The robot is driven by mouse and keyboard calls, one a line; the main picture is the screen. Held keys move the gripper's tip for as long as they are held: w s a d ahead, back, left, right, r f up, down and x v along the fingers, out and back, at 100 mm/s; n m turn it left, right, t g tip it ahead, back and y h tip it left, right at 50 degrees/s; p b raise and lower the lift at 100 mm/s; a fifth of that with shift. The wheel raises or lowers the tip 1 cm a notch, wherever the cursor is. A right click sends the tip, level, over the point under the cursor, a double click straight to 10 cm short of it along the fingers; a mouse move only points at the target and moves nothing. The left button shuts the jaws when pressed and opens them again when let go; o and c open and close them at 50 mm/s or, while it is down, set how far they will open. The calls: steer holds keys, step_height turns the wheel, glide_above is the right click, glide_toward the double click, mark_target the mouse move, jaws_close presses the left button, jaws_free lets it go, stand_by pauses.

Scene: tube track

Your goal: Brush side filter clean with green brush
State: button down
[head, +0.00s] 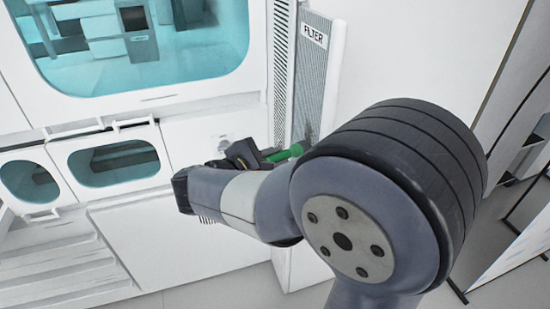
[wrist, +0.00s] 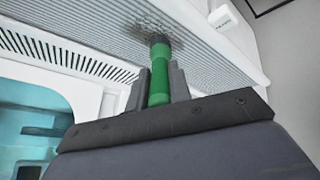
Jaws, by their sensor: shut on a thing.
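The side filter (head: 314,82) is a tall grey ribbed panel labelled FILTER on the side of the white machine. In the wrist view the filter (wrist: 215,57) runs across the top, with a dark speckled dirt patch (wrist: 147,27) on it. My gripper (head: 262,157) is shut on the green brush (head: 287,153), which points toward the lower part of the filter. In the wrist view the green handle (wrist: 159,80) stands between my fingers. Its dark head end (wrist: 159,40) is at the lower edge of the dirt patch; I cannot tell whether it touches.
The white machine has a large teal window (head: 150,50) and smaller windows (head: 118,162) below it to the left. A perforated vent strip (head: 283,60) runs beside the filter. My own arm covers the lower right of the head view. Shelving stands at the far right.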

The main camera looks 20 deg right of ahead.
step_height(320, 180, down, 4)
steer(key=b, duration=0.2)
steer(key=shift+r+b, duration=0.15)
steer(key=shift+b, duration=0.25)
steer(key=shift+r, duration=0.1)
stand_by(0.3)
steer(key=shift+r+p, duration=1.65)
steer(key=shift+r, duration=0.2)
steer(key=shift+r+p, duration=0.5)
steer(key=shift+r, duration=0.1)
steer(key=shift+r+p, duration=1.5)
steer(key=shift+r, duration=0.3)
